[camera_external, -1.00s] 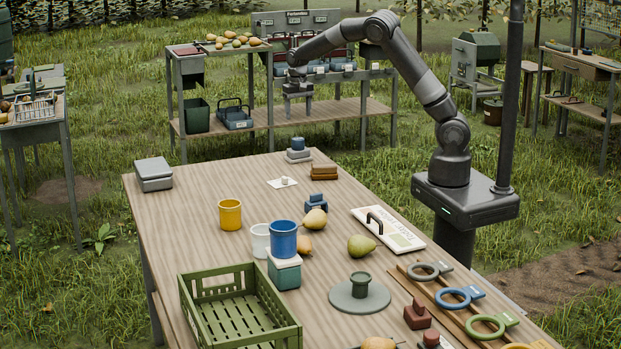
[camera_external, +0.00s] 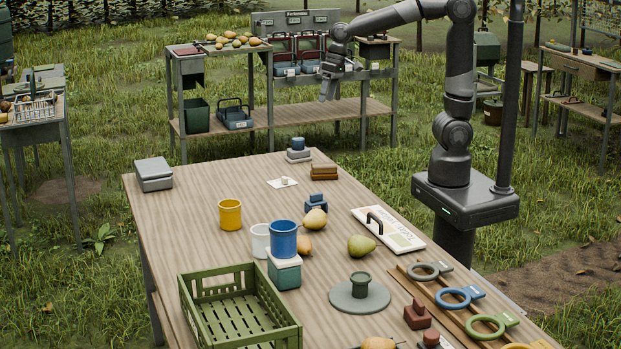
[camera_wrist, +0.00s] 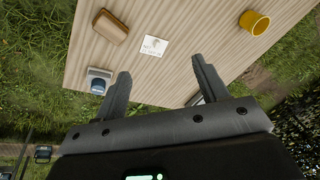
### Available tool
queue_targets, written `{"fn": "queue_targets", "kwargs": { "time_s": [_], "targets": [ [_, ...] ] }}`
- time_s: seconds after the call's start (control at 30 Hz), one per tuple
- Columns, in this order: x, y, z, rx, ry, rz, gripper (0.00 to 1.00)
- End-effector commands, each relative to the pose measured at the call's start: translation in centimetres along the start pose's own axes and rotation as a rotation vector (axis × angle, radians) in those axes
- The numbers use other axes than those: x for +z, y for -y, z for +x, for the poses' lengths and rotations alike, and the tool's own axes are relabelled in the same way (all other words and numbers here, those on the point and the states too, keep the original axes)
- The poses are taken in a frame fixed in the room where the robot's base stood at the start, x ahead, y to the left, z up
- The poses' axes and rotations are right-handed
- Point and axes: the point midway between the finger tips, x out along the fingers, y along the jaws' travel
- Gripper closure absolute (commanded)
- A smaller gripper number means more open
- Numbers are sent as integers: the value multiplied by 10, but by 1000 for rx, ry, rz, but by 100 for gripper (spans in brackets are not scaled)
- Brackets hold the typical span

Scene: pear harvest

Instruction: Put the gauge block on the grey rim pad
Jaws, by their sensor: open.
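A small whitish block (camera_external: 284,181) sits on a white card (camera_external: 275,184) at the table's far end; it may be the gauge block, but I cannot be sure. The card shows in the wrist view (camera_wrist: 147,53), beyond my fingertips. No pad is plainly the grey rim pad. Candidates are the grey base (camera_external: 298,159) under a small blue piece and the round grey-green disc (camera_external: 340,297) bearing a green spool. My gripper (camera_external: 328,90) is open and empty, high beyond the table's far end. Its two fingers (camera_wrist: 160,70) stand apart in the wrist view.
A brown block (camera_external: 324,171), a yellow cup (camera_external: 230,214), a grey box (camera_external: 153,174), pears (camera_external: 361,245) and a blue cup on a teal block (camera_external: 284,272) stand on the table. A green crate (camera_external: 240,310) is in front. The left-middle tabletop is clear.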

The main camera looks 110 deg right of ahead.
Motion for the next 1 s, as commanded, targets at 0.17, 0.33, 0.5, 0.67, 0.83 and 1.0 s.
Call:
{"fn": "queue_targets", "kwargs": {
  "time_s": [0.17, 0.33, 0.5, 0.67, 0.83, 1.0],
  "targets": [
    [69, 35, -23, -40, -51, -219, 33],
    [133, 50, -34, -60, -109, -425, 33],
    [188, 53, -38, -67, -172, -607, 33],
    [218, 51, -36, -66, -215, -714, 33],
    [228, 49, -35, -63, -230, -754, 33],
    [228, 49, -35, -63, -230, -755, 33]
  ]
}}
